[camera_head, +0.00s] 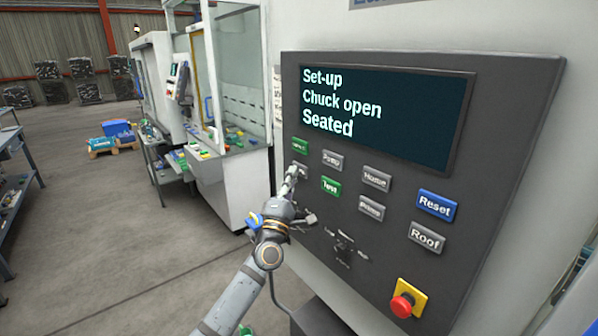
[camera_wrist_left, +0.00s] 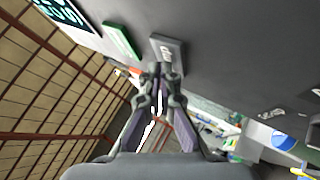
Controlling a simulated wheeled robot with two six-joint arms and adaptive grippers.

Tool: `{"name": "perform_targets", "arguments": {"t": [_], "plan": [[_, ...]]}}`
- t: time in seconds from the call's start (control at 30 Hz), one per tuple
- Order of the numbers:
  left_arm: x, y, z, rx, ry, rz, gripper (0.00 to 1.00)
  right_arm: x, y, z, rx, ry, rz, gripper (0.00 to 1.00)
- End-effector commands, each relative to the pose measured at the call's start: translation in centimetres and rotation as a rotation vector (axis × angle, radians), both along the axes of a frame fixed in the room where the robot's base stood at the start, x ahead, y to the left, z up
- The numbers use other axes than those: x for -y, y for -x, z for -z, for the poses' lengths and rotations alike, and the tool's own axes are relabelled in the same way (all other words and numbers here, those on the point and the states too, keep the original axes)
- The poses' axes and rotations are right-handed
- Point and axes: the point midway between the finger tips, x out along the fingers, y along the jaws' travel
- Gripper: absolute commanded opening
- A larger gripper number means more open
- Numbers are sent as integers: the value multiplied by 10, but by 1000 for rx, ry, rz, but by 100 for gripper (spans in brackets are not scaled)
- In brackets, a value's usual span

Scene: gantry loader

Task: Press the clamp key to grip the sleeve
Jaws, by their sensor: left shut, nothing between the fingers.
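The control panel (camera_head: 390,265) is dark grey and carries several keys. The clamp key is a grey key below the upper green key; my left gripper mostly covers it in the head view. In the left wrist view a grey key (camera_wrist_left: 167,50), its lettering partly readable, stands just beyond my fingertips. My left gripper (camera_head: 294,172) is shut and empty, its tips at this key; I cannot tell whether they touch it. It also shows in the left wrist view (camera_wrist_left: 160,72). The screen (camera_head: 385,110) reads "Set-up", "Chuck open", "Seated". The sleeve is not in view. My right gripper is not in view.
Near my fingertips are an upper green key (camera_head: 300,145), a grey key (camera_head: 332,160) and the green Test key (camera_head: 331,186). Further right are Home (camera_head: 376,180), blue Reset (camera_head: 435,204) and Roof (camera_head: 427,238). A red stop button (camera_head: 402,305) sits low. Open floor lies left.

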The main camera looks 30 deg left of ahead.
Motion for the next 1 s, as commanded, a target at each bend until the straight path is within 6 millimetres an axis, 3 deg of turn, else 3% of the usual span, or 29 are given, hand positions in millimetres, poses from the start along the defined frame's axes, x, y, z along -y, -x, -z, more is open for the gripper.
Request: {"name": "perform_targets", "arguments": {"t": [0.57, 1.0], "plan": [[1, -3, -1, 0, -1, -1, 0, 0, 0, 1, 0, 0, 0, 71], [-4, 12, -1, 1, -2, 0, 0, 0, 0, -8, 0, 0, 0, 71]]}}
